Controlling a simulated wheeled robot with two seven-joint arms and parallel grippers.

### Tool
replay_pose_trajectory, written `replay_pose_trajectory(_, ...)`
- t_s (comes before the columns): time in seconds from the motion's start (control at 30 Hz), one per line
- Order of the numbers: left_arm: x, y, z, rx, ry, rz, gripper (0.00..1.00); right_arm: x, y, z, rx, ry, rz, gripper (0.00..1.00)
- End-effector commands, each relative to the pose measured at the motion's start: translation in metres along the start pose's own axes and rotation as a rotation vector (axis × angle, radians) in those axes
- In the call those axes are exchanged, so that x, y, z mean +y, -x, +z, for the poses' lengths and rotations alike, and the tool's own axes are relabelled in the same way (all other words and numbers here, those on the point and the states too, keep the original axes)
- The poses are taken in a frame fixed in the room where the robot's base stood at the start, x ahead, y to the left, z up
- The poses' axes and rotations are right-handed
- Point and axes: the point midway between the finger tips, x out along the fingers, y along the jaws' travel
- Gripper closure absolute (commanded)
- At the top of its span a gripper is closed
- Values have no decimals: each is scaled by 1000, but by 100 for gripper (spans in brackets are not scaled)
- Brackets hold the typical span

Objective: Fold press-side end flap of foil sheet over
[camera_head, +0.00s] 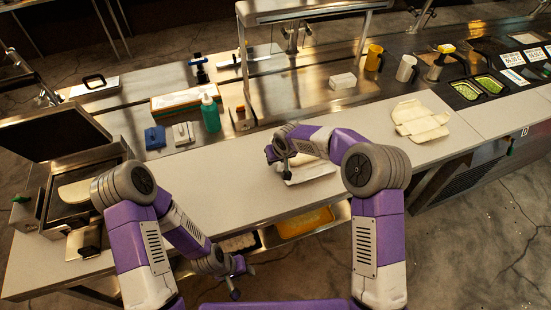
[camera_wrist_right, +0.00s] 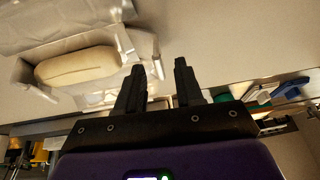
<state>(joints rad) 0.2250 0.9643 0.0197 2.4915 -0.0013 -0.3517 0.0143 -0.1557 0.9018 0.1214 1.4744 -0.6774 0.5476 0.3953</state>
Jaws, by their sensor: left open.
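The foil sheet (camera_head: 318,174) lies on the light counter (camera_head: 240,195), partly hidden by my right arm in the head view. In the right wrist view the foil (camera_wrist_right: 60,25) surrounds a pale rolled burrito (camera_wrist_right: 78,67). The foil's press-side end (camera_wrist_right: 126,45) stands up, creased, close to the fingers. My right gripper (camera_wrist_right: 160,72) is open, with its fingertips beside that end; contact is unclear. In the head view it is at the foil's left end (camera_head: 280,160). My left gripper (camera_head: 237,280) is open and empty, low in front of the counter, away from the foil.
The press (camera_head: 60,135) with raised lid stands at far left, a tortilla (camera_head: 75,192) on its plate. A green bottle (camera_head: 209,113) and a long box (camera_head: 183,101) stand behind the counter. A beige open carton (camera_head: 420,121) lies to the right. The counter left of the foil is clear.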

Motion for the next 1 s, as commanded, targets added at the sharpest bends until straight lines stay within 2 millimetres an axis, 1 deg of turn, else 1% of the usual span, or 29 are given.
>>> replay_pose_trajectory(0.03, 0, 0, 0, 1, 0, 0, 57, 0, -8, 0, -2, 0, 0, 64)
replay_pose_trajectory(0.17, 0, 1, 0, 1, 0, 0, 57, 0, -18, 0, 0, 0, 0, 64)
replay_pose_trajectory(0.47, 0, 1, 0, 1, 0, 0, 57, 0, -21, 0, 1, 0, 0, 64)
replay_pose_trajectory(0.5, 0, 1, 0, 1, 0, 0, 57, 0, -21, 0, 1, 0, 0, 65)
replay_pose_trajectory(0.73, 0, 1, 0, 1, 0, 0, 57, 0, -21, 0, 1, 0, 0, 100)
replay_pose_trajectory(1.0, 1, 2, 0, 1, 0, 0, 57, 2, -20, 0, -1, -7, -13, 100)
